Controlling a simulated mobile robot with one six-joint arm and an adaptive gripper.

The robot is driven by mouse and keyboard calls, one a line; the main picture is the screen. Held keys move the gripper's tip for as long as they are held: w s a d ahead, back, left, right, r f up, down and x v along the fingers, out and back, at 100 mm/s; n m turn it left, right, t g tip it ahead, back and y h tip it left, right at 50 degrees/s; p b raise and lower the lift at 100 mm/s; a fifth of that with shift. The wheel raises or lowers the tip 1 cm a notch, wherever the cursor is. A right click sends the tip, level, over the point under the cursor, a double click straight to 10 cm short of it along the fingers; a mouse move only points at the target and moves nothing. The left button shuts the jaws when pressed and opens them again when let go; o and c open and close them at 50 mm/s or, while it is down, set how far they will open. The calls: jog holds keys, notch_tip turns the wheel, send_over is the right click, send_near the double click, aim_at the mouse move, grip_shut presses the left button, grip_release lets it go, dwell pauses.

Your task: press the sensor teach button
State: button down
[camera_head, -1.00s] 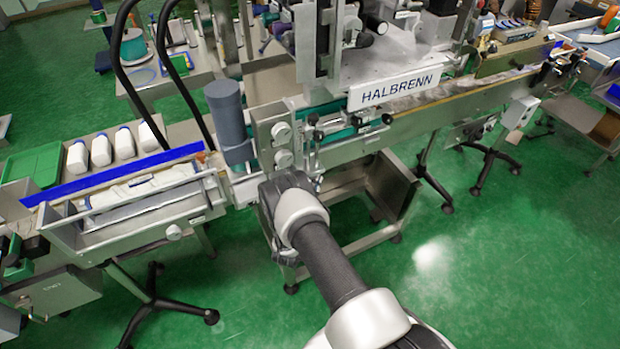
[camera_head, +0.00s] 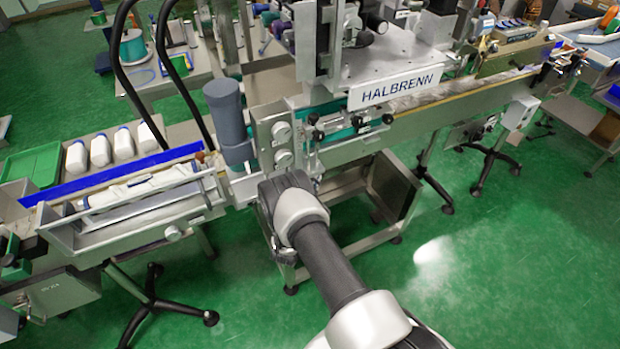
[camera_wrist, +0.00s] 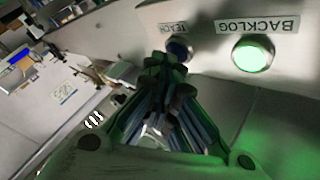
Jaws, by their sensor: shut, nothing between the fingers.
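The teach button (camera_wrist: 178,49) is a dark blue round button under a small TEACH label (camera_wrist: 174,28), which appears upside down in the wrist view. My gripper (camera_wrist: 165,67) is shut and empty. Its fingertips are right beside the button and partly overlap its lower left edge in the picture; I cannot tell whether they touch it. In the head view my arm and wrist hide the fingertips and the button, in front of the HALBRENN machine (camera_head: 402,88).
A green-lit BACKLOG button (camera_wrist: 252,54) is just right of the teach button on the same pale panel (camera_wrist: 215,75). Round knobs (camera_head: 282,133) stand out from the machine's front.

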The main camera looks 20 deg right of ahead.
jog(key=shift+s+p, duration=0.4)
jog(key=shift+s, duration=0.45)
jog(key=shift+s+d+p, duration=0.1)
jog(key=shift+s+p, duration=1.05)
jog(key=shift+s, duration=1.35)
